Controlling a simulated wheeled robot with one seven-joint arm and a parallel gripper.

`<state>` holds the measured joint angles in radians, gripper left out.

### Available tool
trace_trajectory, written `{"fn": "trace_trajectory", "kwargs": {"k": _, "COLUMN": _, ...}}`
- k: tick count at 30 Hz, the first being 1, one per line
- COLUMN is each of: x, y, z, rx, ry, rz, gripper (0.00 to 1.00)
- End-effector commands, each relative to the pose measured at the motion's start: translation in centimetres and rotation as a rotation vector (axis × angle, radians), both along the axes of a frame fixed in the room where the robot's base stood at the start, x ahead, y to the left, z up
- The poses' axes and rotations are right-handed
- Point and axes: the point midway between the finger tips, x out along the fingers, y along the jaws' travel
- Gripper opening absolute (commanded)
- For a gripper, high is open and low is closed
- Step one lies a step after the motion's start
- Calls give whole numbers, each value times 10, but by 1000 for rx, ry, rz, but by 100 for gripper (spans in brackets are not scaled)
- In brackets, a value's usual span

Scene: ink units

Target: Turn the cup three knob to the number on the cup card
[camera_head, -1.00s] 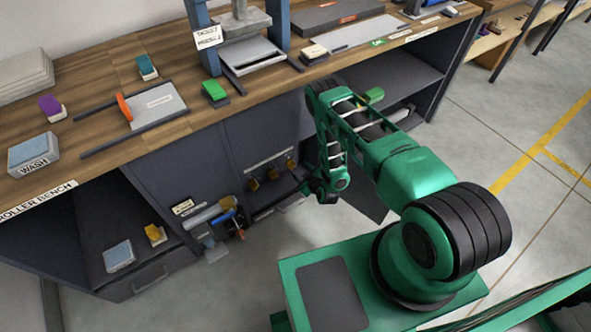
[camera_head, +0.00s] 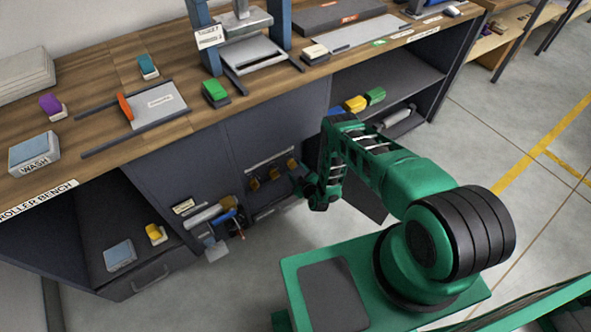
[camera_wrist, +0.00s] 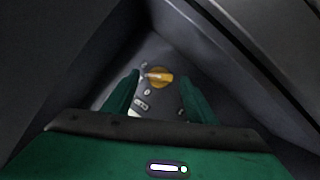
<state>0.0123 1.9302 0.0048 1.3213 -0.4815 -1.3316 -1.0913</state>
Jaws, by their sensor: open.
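Three orange-yellow knobs sit in a row on a dark panel under the bench: a left knob (camera_head: 254,184), a middle knob (camera_head: 274,175) and a right knob (camera_head: 291,164). My gripper (camera_head: 300,177) is close to the right knob in the head view. In the wrist view one orange knob (camera_wrist: 160,77) with a pale pointer mark towards the left shows between the fingertips of my open gripper (camera_wrist: 158,80). I cannot tell whether they touch it.
Dark cabinet walls close in around the gripper in the wrist view. A pale roller (camera_head: 206,215) and blue-handled tool lie left of the knobs. Yellow (camera_head: 355,104) and green (camera_head: 375,95) blocks sit on the right shelf. The floor in front is clear.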

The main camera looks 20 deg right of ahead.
Motion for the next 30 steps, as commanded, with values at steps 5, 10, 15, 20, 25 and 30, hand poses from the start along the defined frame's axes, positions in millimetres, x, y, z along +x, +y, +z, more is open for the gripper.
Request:
{"fn": "trace_trajectory", "kwargs": {"k": 5, "x": 16, "y": 2, "z": -6, "rx": 1, "ry": 0, "rz": 0, "gripper": 52}}
{"fn": "trace_trajectory", "kwargs": {"k": 10, "x": 21, "y": 2, "z": -8, "rx": 0, "ry": 1, "rz": -1, "gripper": 52}}
{"fn": "trace_trajectory", "kwargs": {"k": 15, "x": 22, "y": 2, "z": -8, "rx": 0, "ry": 1, "rz": 0, "gripper": 52}}
{"fn": "trace_trajectory", "kwargs": {"k": 20, "x": 22, "y": 2, "z": -8, "rx": 0, "ry": 1, "rz": 0, "gripper": 32}}
{"fn": "trace_trajectory", "kwargs": {"k": 25, "x": 22, "y": -4, "z": -8, "rx": -1, "ry": 1, "rz": -2, "gripper": 10}}
{"fn": "trace_trajectory", "kwargs": {"k": 30, "x": 22, "y": -2, "z": -8, "rx": 14, "ry": 6, "rz": -3, "gripper": 10}}
